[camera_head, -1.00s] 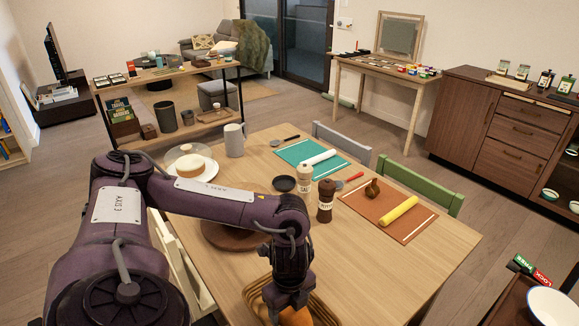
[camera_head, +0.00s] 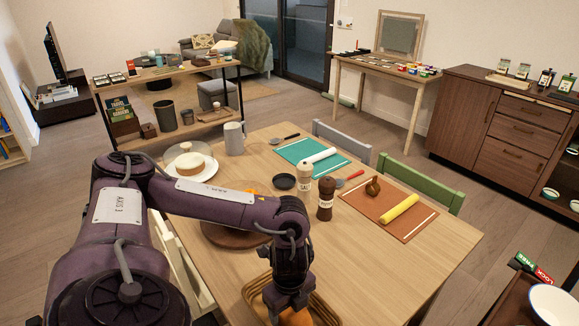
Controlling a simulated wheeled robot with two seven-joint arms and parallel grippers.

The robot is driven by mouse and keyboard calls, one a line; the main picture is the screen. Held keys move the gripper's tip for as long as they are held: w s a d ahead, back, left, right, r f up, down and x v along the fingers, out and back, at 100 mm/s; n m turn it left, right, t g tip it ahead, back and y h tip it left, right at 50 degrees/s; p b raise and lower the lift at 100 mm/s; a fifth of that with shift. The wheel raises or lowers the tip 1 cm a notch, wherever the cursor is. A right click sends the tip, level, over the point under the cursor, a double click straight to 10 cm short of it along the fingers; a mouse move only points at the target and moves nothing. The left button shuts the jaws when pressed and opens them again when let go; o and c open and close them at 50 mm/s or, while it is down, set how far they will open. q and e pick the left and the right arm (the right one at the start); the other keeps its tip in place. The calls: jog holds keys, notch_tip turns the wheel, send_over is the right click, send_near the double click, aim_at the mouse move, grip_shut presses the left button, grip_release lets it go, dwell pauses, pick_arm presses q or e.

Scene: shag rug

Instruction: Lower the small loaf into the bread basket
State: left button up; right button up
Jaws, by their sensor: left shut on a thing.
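The bread basket (camera_head: 254,296) is a tan woven tray with a raised rim at the bottom of the head view, on the wooden table. My left gripper (camera_head: 291,306) points down over it and is shut on the small loaf (camera_head: 297,318). Only an orange-brown part of the loaf shows, within the outline of the basket. The gripper hides the rest, and the frame edge cuts the basket off. I cannot tell whether the loaf touches the basket floor. My right gripper is not in view.
A round wooden board (camera_head: 224,237) lies partly behind my left arm. A salt mill (camera_head: 305,182) and a dark pepper mill (camera_head: 325,200) stand beyond the basket. A brown mat (camera_head: 402,229) holds a yellow roll (camera_head: 400,208). The table right of the basket is clear.

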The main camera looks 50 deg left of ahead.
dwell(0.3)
pick_arm(q)
jog(key=o, duration=1.1)
notch_tip(320, 180, up, 8)
jog(key=shift+f+p, duration=0.1)
jog(key=shift+p, duration=0.4)
